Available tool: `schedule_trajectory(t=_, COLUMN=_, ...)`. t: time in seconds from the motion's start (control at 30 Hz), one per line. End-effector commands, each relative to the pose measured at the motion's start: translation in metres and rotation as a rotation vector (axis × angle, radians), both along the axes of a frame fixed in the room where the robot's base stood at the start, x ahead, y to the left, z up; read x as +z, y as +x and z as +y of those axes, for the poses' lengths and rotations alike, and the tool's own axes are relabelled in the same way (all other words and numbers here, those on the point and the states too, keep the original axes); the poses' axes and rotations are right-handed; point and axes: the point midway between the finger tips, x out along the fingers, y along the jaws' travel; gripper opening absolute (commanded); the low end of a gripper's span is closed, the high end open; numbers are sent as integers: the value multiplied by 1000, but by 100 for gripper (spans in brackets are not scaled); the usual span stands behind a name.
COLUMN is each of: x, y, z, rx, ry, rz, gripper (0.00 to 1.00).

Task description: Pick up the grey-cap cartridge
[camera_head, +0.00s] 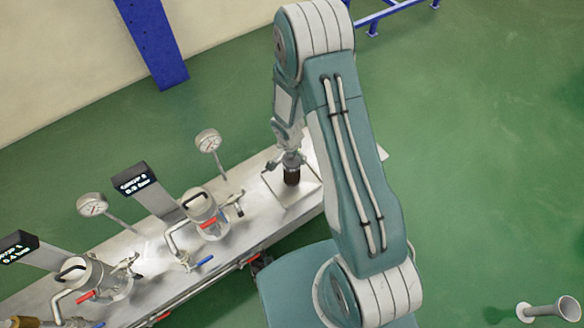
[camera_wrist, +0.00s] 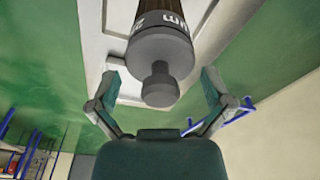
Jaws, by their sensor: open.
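The grey-cap cartridge (camera_wrist: 160,60) fills the upper middle of the wrist view, with a dark ribbed body and a grey stepped cap. In the head view the dark cartridge (camera_head: 291,174) stands upright at the right end of the metal bench. My gripper (camera_wrist: 160,90) is open, with one finger on each side of the cap and a gap visible on both sides.
The metal bench (camera_head: 145,240) carries two vessels with lids (camera_head: 206,213) (camera_head: 95,280), gauges (camera_head: 208,141) and dark displays (camera_head: 134,178), left of my arm. A blue post (camera_head: 152,40) stands behind. The green floor is clear at right except for a pale flanged stand (camera_head: 550,310).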

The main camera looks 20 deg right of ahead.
Motion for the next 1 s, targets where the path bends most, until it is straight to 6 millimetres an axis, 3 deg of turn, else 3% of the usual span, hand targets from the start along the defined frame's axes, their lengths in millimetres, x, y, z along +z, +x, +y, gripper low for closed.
schedule_trajectory(t=0.3, x=-7, y=1, z=-1, rx=0, ry=1, rz=-2, gripper=100)
schedule_trajectory(t=0.47, x=-6, y=1, z=-1, rx=0, ry=1, rz=-1, gripper=29)
schedule_trajectory(t=0.8, x=-5, y=1, z=-1, rx=0, ry=0, rz=-1, gripper=26)
schedule_trajectory(t=1.0, x=9, y=2, z=-1, rx=-1, ry=-1, rz=-5, gripper=26)
